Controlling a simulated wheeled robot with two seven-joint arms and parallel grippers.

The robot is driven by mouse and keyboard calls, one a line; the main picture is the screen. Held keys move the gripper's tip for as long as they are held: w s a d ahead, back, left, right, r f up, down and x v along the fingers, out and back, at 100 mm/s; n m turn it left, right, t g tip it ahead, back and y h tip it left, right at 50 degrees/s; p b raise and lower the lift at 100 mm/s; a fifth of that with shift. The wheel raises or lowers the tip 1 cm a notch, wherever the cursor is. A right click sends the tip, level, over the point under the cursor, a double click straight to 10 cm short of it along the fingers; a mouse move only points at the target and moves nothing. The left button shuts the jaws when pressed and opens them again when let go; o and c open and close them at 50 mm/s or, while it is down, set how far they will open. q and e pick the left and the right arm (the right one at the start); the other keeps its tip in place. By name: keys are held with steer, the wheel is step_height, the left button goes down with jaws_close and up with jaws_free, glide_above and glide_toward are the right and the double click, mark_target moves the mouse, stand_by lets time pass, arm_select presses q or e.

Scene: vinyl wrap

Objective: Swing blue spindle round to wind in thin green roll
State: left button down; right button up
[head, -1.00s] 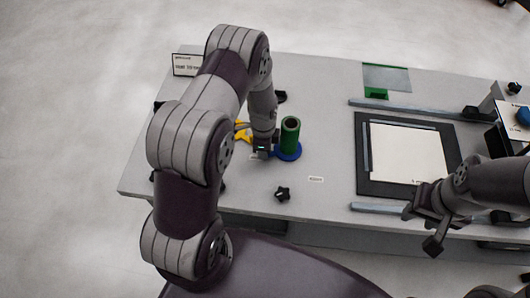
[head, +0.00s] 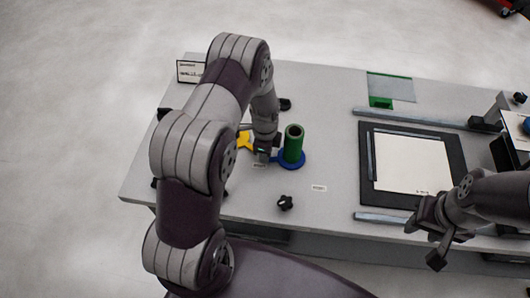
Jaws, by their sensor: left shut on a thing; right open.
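A green roll (head: 293,144) stands upright on the blue spindle's round base (head: 298,162) at the middle left of the table. My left gripper (head: 264,157) is at the left edge of the blue base, beside the roll. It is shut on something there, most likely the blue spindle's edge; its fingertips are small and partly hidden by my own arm. My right gripper (head: 432,232) is open and empty over the front edge of the table at the right, well apart from the roll.
A yellow piece (head: 245,140) lies just left of my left gripper. A black knob (head: 285,202) stands in front of the roll. A white sheet (head: 412,165) lies on a dark mat (head: 374,197) at right, between metal bars. A grey-green panel (head: 391,87) lies behind.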

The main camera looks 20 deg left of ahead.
arm_select(q)
steer(key=shift+w+r, duration=0.1)
steer(key=c, duration=1.1)
jaws_free()
step_height(320, 180, up, 13)
steer(key=b, duration=0.2)
steer(key=shift+f, duration=0.2)
steer(key=s+d+r+n, duration=0.2)
steer(key=s+n, duration=0.5)
steer(key=s+d+r+n+t, duration=0.1)
steer(key=s+d+r+n, duration=0.2)
steer(key=s+n, duration=0.5)
steer(key=shift+d, duration=0.15)
